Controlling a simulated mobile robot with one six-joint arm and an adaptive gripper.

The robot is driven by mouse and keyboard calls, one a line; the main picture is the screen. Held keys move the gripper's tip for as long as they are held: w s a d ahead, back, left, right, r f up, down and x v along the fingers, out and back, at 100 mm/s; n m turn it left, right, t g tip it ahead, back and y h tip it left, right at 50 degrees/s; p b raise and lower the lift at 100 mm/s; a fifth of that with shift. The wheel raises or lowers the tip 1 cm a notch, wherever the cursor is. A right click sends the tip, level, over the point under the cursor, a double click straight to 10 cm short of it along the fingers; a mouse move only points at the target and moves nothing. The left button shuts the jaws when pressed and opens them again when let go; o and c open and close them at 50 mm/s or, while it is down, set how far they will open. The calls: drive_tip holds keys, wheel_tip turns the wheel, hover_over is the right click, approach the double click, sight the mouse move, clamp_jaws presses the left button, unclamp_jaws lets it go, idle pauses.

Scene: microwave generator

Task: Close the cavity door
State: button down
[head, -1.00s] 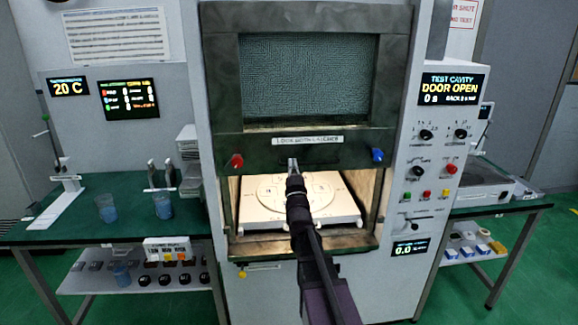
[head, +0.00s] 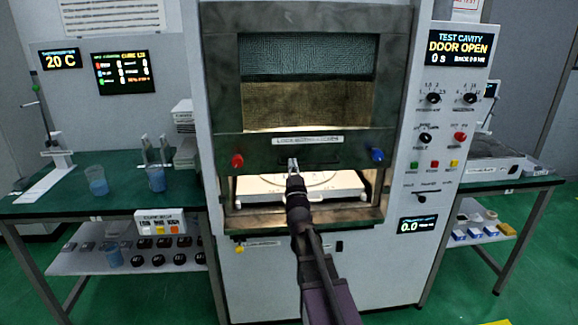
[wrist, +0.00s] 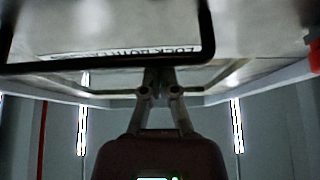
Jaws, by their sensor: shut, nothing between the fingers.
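The cavity door (head: 340,141) is a dark vertical sliding panel with a mesh window, a white label and a bar handle across its lower part. It is partly lowered, and a lit opening shows below it with a white tray (head: 345,192) inside. A red knob (head: 237,161) and a blue knob (head: 377,155) sit at the door's lower corners. My gripper (head: 293,163) is shut and empty, its tips at the door's lower middle by the handle. In the wrist view the dark handle bar (wrist: 100,66) passes close above the fingers (wrist: 158,92); contact is unclear.
The control panel (head: 452,110) right of the door reads "DOOR OPEN". A green table (head: 110,204) with beakers and a stand is at the left. A side table (head: 510,184) with a flat device is at the right.

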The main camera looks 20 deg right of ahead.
wheel_tip(320, 180, down, 20)
drive_tip(key=b, duration=1.9)
drive_tip(key=shift+f, duration=0.25)
drive_tip(key=shift+r, duration=0.1)
drive_tip(key=shift+r+p, duration=2.05)
drive_tip(key=shift+r, duration=0.05)
drive_tip(key=b+v, duration=0.5)
drive_tip(key=v, duration=0.6)
